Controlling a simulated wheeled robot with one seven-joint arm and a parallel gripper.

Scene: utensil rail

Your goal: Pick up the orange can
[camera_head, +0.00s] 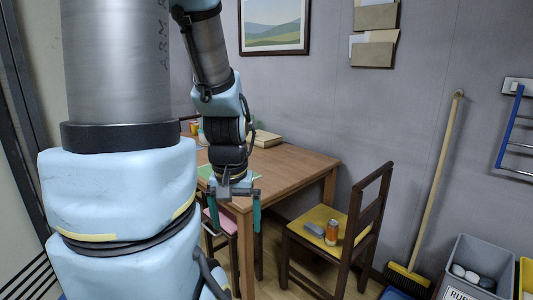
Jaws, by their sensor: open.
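The orange can (332,232) stands upright on the yellow seat of a dark wooden chair (351,241), right of the table. My gripper (234,217) hangs pointing down in front of the table's near edge, with its two teal fingers apart and nothing between them. It is left of the can in the picture and clear of it. The can is in plain view.
A grey object (314,229) lies on the seat beside the can. The wooden table (295,163) holds a book (265,138) and a green mat. A broom (436,190) leans on the wall. A grey bin (484,254) stands at right. A pink-seated stool is partly hidden.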

